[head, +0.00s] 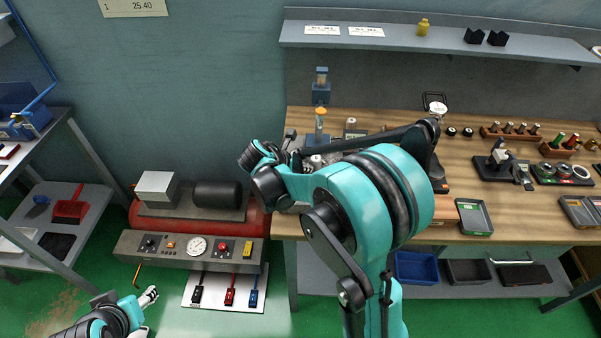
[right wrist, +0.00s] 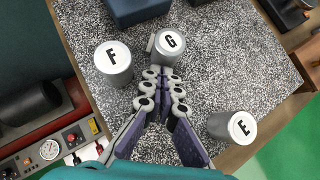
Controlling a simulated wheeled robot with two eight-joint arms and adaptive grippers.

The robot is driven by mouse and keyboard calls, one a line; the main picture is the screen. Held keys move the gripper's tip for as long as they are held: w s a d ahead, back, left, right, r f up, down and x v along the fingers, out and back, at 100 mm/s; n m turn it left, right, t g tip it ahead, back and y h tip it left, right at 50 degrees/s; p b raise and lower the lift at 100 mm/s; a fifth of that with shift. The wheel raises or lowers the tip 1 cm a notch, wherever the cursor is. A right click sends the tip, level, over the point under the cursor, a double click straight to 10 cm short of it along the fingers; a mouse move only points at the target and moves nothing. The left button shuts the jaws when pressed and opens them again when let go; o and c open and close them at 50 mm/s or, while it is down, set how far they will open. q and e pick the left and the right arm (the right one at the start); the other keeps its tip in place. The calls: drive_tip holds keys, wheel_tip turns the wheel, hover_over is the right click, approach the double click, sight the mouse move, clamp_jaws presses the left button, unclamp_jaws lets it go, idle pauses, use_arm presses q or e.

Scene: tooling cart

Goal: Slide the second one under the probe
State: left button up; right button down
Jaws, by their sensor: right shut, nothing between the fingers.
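In the right wrist view, three grey cylinders with white lettered tops stand on a speckled plate (right wrist: 95,85). Cylinder F (right wrist: 113,57) is at the left, cylinder G (right wrist: 170,44) at the top middle, and cylinder E (right wrist: 235,126) at the lower right. My right gripper (right wrist: 162,72) is shut and empty, its fingertips just below G; I cannot tell if they touch it. A small grey piece shows at G's left side. In the head view my arm hides most of the plate. I cannot make out the probe. My left gripper (head: 149,296) is low at the left, its jaws too small to judge.
On the wooden bench (head: 470,150) are a round white dial (head: 438,107), a grey tray (head: 474,217) and a rack of small cylinders (head: 510,132). A red compressor with a control panel (head: 190,247) stands left of the bench.

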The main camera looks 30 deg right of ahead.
drive_tip(key=shift+w+d, duration=0.15)
drive_tip(key=shift+d, duration=0.5)
drive_tip(key=shift+w+d+r, duration=0.15)
drive_tip(key=shift+d, duration=0.1)
drive_tip(key=shift+a, duration=0.1)
